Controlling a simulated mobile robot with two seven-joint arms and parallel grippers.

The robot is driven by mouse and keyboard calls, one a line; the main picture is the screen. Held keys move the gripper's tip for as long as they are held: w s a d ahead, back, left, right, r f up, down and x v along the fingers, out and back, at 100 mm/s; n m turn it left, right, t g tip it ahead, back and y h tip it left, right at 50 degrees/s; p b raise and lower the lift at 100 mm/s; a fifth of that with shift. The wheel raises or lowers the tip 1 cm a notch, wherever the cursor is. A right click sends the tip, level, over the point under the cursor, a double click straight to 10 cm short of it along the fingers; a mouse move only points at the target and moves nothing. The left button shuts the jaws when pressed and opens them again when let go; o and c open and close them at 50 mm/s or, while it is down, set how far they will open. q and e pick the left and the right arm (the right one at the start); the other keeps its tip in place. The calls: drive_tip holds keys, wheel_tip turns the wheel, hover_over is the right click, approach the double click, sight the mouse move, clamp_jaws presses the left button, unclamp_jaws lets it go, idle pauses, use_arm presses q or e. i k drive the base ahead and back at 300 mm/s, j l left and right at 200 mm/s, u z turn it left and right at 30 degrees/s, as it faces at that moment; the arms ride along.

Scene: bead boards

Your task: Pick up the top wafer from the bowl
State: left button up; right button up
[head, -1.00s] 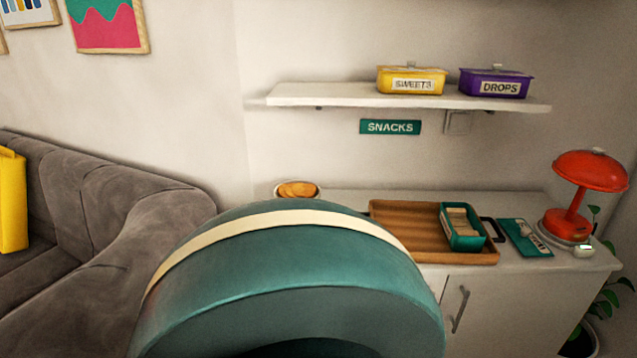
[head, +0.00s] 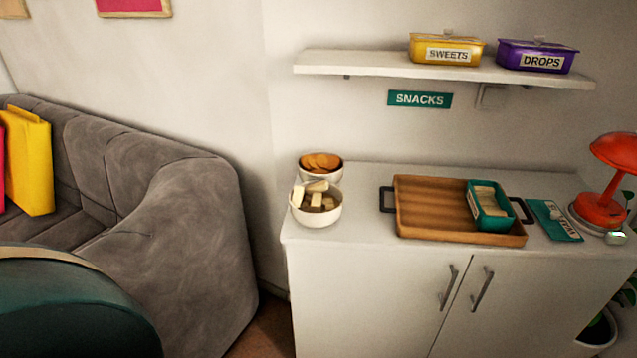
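A white bowl (head: 316,217) stands at the left front end of the white cabinet top. It holds several pale wafers (head: 318,188), some lying across others and rising above the rim. Behind it stands a second white bowl (head: 333,177) with round orange-brown chips or biscuits (head: 320,161). A teal box (head: 491,207) on the tray also holds pale wafer-like pieces (head: 486,196). Neither of my grippers shows in the head view.
A wooden tray (head: 425,210) with dark handles takes up the cabinet's middle. A shelf (head: 380,67) hangs above. A grey sofa (head: 170,200) and a teal rounded object (head: 75,305) are at left.

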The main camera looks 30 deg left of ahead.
sight(317, 201)
drive_tip(key=u, duration=1)
